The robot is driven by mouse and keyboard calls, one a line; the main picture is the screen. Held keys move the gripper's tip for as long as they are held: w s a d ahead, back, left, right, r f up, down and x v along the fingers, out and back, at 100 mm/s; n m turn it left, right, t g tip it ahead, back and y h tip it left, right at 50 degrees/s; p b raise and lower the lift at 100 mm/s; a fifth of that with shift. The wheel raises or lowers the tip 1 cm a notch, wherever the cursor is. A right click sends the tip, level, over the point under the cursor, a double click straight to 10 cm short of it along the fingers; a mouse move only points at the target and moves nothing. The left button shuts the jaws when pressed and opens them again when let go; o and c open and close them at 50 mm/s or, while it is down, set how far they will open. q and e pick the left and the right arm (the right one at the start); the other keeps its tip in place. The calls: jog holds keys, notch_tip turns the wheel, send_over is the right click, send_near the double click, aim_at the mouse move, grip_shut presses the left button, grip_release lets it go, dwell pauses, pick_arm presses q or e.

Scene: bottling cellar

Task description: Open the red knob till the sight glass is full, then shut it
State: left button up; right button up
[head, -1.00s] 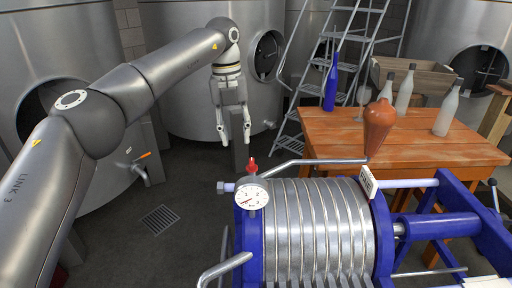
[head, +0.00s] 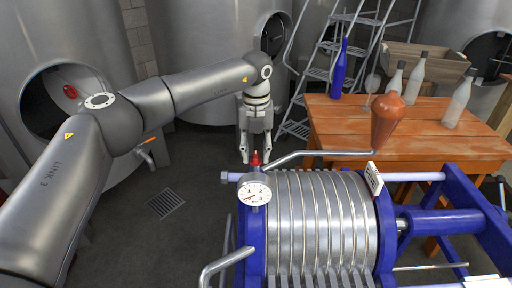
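A small red knob (head: 255,160) stands on top of the round white gauge (head: 254,193) at the near left end of a filter press with ribbed metal plates (head: 318,222). My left gripper (head: 255,157) points down at the knob, one finger on each side in the picture. Its fingers are apart, and I cannot tell whether they touch the knob. I cannot make out a sight glass for certain. A reddish-brown teardrop-shaped piece (head: 387,122) stands at the end of a bent metal bar. My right gripper is not in view.
A wooden table (head: 440,145) behind the press holds a blue bottle (head: 339,72), several pale bottles and a wooden crate (head: 425,62). Steel tanks and a metal ladder (head: 320,75) stand behind. Open floor with a drain grate (head: 165,203) lies left of the press.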

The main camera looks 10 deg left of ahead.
pick_arm(q)
jog(key=shift+f, duration=0.1)
jog(key=shift+c, duration=0.3)
grip_shut()
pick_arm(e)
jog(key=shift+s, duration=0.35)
